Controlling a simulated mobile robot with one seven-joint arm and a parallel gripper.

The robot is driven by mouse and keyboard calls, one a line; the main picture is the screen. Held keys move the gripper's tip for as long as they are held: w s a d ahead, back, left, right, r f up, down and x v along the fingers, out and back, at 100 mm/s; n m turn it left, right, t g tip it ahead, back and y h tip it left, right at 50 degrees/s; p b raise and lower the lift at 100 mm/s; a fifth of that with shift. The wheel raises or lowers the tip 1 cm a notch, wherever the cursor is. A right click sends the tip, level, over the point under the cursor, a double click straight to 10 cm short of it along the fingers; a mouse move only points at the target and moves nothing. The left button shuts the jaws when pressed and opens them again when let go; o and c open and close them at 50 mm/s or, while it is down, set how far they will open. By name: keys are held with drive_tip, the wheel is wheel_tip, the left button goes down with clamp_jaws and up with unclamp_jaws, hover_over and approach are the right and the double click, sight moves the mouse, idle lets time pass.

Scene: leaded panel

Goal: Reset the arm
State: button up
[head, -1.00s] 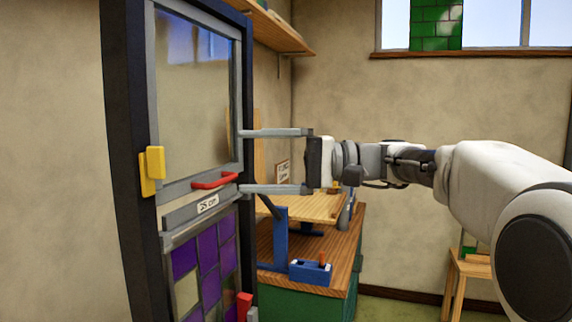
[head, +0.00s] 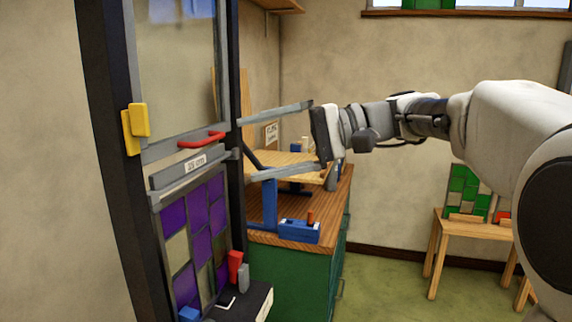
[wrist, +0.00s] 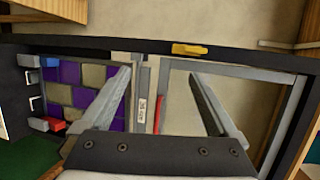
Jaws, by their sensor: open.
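My gripper (head: 245,147) is open and empty, with its two long grey fingers pointing left at the dark-framed panel stand. In the wrist view the gripper (wrist: 165,95) has its fingers spread on either side of the red handle (wrist: 160,112), with nothing between them. The red handle (head: 201,139) sits on the grey crossbar, above a label strip (head: 195,164). A clear pane (head: 177,75) is above the bar and a purple and beige leaded panel (head: 193,240) below. I cannot tell whether a fingertip touches the frame.
A yellow block (head: 135,128) is on the frame's left post. A green workbench (head: 290,275) with a wooden top and a blue tool holder (head: 299,231) stands behind. A small wooden table (head: 470,228) holds a coloured panel at right. Green floor between is free.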

drive_tip(key=s+d+f+t+h, duration=0.3)
drive_tip(key=s+d+f+h, duration=0.4)
drive_tip(key=f, duration=0.5)
drive_tip(key=s+d+f+t+h, duration=0.3)
drive_tip(key=s+d+f+h, duration=0.5)
drive_tip(key=s+d+f, duration=0.3)
drive_tip(key=shift+s+f, duration=0.35)
drive_tip(key=shift+f, duration=0.1)
drive_tip(key=shift+d, duration=0.1)
